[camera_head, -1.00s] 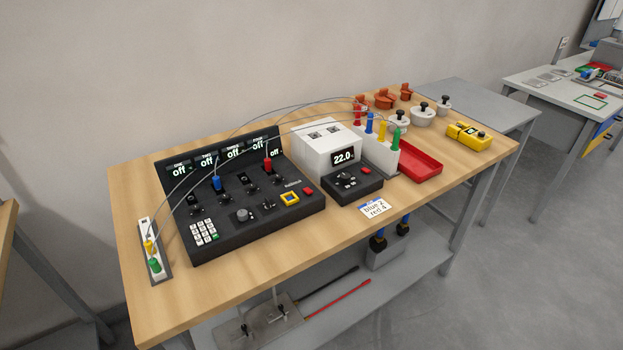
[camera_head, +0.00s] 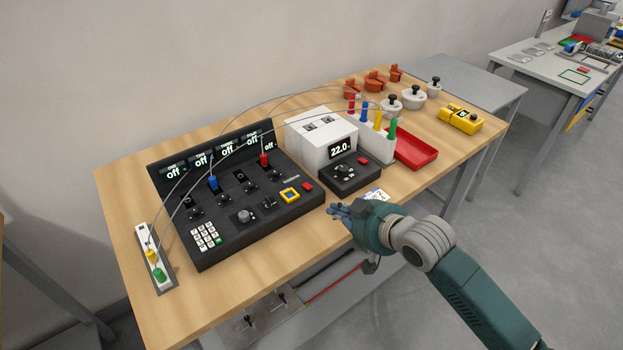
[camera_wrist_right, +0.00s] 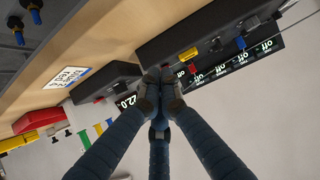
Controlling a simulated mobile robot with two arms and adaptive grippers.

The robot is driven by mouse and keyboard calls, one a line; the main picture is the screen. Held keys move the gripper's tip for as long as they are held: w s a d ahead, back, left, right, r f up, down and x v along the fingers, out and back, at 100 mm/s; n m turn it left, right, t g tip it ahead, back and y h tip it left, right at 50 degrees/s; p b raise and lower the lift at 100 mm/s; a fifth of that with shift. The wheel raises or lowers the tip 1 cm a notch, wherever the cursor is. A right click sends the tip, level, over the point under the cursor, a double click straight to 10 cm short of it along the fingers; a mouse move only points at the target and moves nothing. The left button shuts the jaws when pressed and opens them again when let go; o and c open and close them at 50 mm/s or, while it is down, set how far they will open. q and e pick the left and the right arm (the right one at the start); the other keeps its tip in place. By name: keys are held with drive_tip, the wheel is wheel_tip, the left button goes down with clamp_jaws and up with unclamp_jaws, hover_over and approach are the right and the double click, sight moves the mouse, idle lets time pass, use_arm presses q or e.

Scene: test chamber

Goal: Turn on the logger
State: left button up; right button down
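A black console (camera_head: 217,243) stands on the wooden bench, with a row of displays along its raised back, all reading "off". It has several black knobs, a white keypad (camera_head: 206,236), a yellow-framed button (camera_head: 290,195) and a red button (camera_head: 307,186). A blue plug (camera_head: 213,183) and a red plug (camera_head: 264,159) stand in it. Which device is the logger is not labelled legibly. My right gripper (camera_head: 339,210) is at the bench's front edge, right of the console, its fingers together and empty. In the right wrist view the fingertips (camera_wrist_right: 161,84) meet, with the console (camera_wrist_right: 205,30) beyond. My left gripper is out of view.
A label card (camera_head: 377,195) lies behind my wrist. A power strip (camera_head: 157,262) is at left; cables arch over the console. A red tray (camera_head: 415,152) is farther right.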

drive_tip(key=w+a+r+n+y, duration=0.1)
drive_tip(key=w+r, duration=0.2)
drive_tip(key=r, duration=0.4)
drive_tip(key=shift+w+r+t, duration=0.35)
drive_tip(key=shift+w+t, duration=0.05)
drive_tip(key=p, duration=0.3)
hover_over(307, 186)
drive_tip(key=s+d, duration=0.1)
drive_tip(key=s, duration=0.1)
wheel_tip(307, 186, down, 4)
drive_tip(key=shift+w+r, duration=0.1)
drive_tip(key=shift+r, duration=0.05)
wheel_tip(307, 186, down, 3)
drive_tip(key=shift+f+p, duration=0.2)
drive_tip(key=shift+p, duration=0.3)
drive_tip(key=shift+d+f, duration=0.1)
drive_tip(key=shift+f, duration=0.45)
